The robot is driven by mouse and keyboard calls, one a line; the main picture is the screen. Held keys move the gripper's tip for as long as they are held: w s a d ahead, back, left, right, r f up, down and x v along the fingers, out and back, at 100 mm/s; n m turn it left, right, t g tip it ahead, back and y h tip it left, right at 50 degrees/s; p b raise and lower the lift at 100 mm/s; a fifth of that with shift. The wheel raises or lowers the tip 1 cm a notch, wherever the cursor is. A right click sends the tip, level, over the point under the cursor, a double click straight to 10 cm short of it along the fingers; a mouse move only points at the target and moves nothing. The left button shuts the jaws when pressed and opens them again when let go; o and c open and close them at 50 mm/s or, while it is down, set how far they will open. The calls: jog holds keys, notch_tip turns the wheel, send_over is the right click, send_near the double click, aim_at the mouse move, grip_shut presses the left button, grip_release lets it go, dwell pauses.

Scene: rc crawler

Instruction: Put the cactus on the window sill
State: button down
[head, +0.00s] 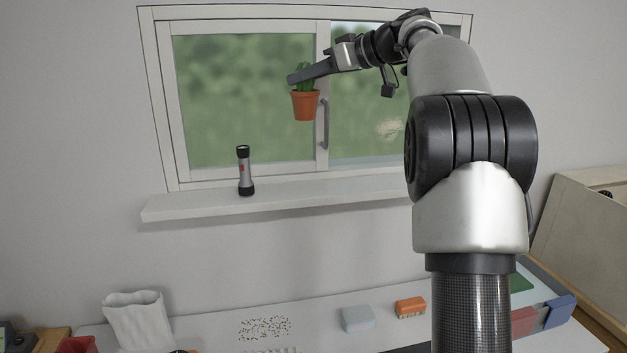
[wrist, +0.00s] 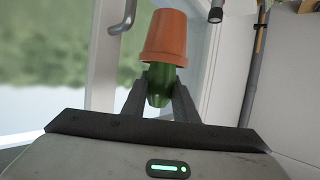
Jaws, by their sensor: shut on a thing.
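The cactus (head: 304,76) is green and stands in an orange pot (head: 305,106), upright in the head view. My gripper (head: 294,79) is shut on the cactus, and the pot hangs free in the air in front of the window. In the wrist view the green cactus (wrist: 159,84) is between the two dark fingers, with the orange pot (wrist: 165,38) beyond them. The white window sill (head: 300,194) runs below the window. In the head view the pot is well above it, with a clear gap between.
A silver and black flashlight (head: 245,172) stands upright on the sill, left of the pot. The sill right of it looks bare up to my arm. The window handle (head: 324,123) is close to the pot. Below are a white bag (head: 138,320) and an orange block (head: 410,307).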

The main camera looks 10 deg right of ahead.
notch_tip(320, 180, down, 18)
jog(key=shift+r+b, duration=0.2)
jog(key=shift+b, duration=0.45)
jog(key=shift+f, duration=0.2)
jog(key=c, duration=1.7)
grip_release()
jog(key=shift+r, duration=0.1)
jog(key=b+v, duration=0.2)
jog(key=v, duration=1)
jog(key=shift+s+d, duration=0.1)
